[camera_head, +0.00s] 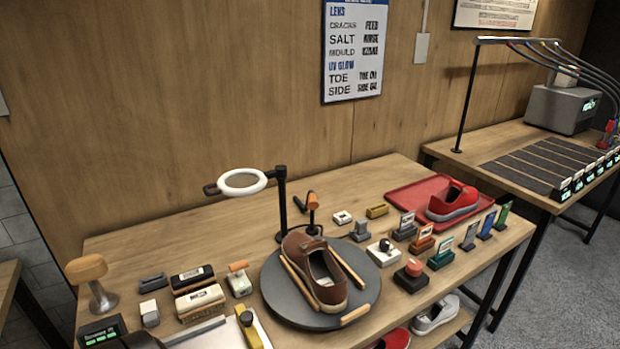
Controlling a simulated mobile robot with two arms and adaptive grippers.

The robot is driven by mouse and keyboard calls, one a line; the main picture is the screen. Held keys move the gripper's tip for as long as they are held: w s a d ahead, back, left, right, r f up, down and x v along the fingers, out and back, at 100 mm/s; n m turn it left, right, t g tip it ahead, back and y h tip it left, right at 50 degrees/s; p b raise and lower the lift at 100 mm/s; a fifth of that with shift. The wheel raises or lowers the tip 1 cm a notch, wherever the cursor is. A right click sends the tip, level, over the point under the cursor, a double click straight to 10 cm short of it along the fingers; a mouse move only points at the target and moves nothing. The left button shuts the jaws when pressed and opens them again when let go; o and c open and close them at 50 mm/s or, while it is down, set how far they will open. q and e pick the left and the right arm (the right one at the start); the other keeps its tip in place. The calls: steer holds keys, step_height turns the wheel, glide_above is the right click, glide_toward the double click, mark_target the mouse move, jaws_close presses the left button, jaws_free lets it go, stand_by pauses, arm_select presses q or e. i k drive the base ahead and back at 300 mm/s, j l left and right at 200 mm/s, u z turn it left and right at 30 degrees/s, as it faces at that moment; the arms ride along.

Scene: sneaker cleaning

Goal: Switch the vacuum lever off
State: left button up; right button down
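I cannot tell for certain which control is the vacuum lever. A small white base with an orange handle (238,280) stands left of the turntable. A black stand with an orange grip (313,201) is behind the turntable. A white box with a dark knob (384,251) is right of the turntable, with a red-topped button box (412,273) in front of it. A brown shoe (318,270) rests on the round grey turntable (363,264) among wooden rods. Neither of my grippers is in view.
A ring lamp (242,181) on a black post overhangs the wooden table (200,232). Brushes (200,302) and a mushroom-shaped tool (90,280) crowd the left. A red tray (405,195) holds a red shoe (452,201). Small labelled holders (444,253) line the right edge.

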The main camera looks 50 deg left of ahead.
mark_target(236, 266)
steer(key=u, duration=0.95)
